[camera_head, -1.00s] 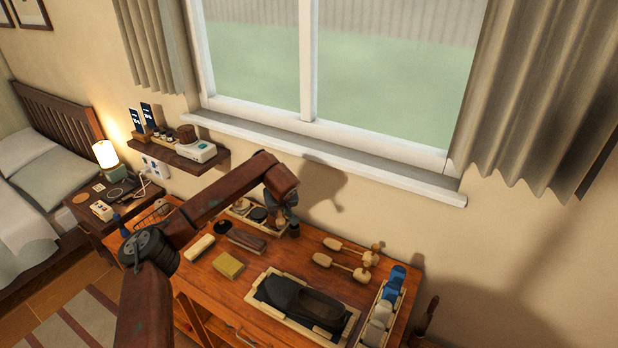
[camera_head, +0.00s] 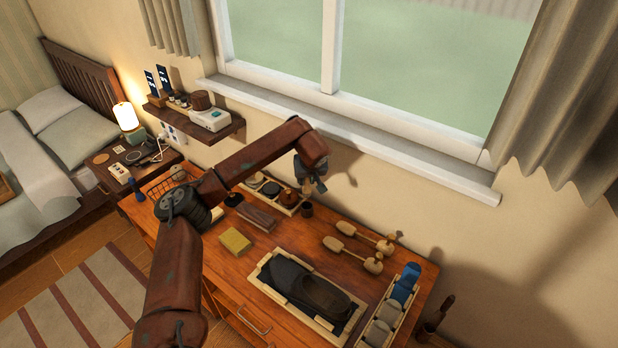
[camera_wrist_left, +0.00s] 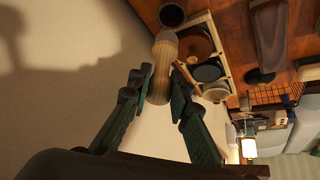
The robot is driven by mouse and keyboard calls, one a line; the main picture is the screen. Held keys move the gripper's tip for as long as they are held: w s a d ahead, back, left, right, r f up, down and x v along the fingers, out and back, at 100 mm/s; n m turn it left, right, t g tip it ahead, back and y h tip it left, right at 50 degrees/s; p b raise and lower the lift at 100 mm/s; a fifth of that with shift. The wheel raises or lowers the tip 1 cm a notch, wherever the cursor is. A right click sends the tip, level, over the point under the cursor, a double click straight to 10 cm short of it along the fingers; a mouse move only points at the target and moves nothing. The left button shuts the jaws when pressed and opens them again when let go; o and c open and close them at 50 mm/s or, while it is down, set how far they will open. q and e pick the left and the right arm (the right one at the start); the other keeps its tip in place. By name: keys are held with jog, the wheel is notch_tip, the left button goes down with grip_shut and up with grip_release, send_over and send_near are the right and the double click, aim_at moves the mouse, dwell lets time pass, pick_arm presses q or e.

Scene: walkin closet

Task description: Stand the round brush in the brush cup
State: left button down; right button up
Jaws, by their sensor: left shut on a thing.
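My left gripper (camera_head: 314,186) hangs over the back of the wooden dresser. In the left wrist view its fingers (camera_wrist_left: 158,88) are shut on the round brush (camera_wrist_left: 161,72), a pale wooden piece with a rounded end pointing toward the dresser top. In the head view the brush is mostly hidden by the gripper. The brush cup (camera_head: 307,210) is a small dark cylinder, just below the gripper in the head view. Its dark round mouth shows at the top of the left wrist view (camera_wrist_left: 172,14), just beyond the brush end. The brush appears outside the cup. My right gripper is not in view.
A tray of round tins (camera_head: 270,188) lies left of the cup, with a brown block brush (camera_head: 257,218) in front. Wooden shoe trees (camera_head: 352,253) and a shoe tray (camera_head: 262,282) lie to the right and front. The wall and window sill (camera_head: 400,164) are close behind.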

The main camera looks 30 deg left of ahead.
aim_at(307, 196)
pick_arm(q)
jog(key=shift+f+b, duration=1.1)
jog(key=shift+f, duration=0.7)
jog(key=shift+s+f+b, duration=0.1)
jog(key=shift+f+b, duration=0.25)
jog(key=shift+f, duration=0.8)
jog(key=shift+s+d+f, duration=0.15)
jog(key=shift+s+f, duration=0.1)
jog(key=shift+f, duration=0.6)
jog(key=shift+w+f+b, duration=0.1)
jog(key=shift+f+b, duration=0.2)
jog(key=shift+f, duration=0.05)
jog(key=c, duration=1.7)
grip_release()
jog(key=shift+c, duration=0.2)
jog(key=shift+w+a+r, duration=0.1)
jog(key=shift+w+a, duration=0.05)
jog(key=shift+a, duration=0.05)
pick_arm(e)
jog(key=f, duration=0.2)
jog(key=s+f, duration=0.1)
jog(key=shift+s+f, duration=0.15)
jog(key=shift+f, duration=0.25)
pick_arm(q)
jog(key=shift+r, duration=0.15)
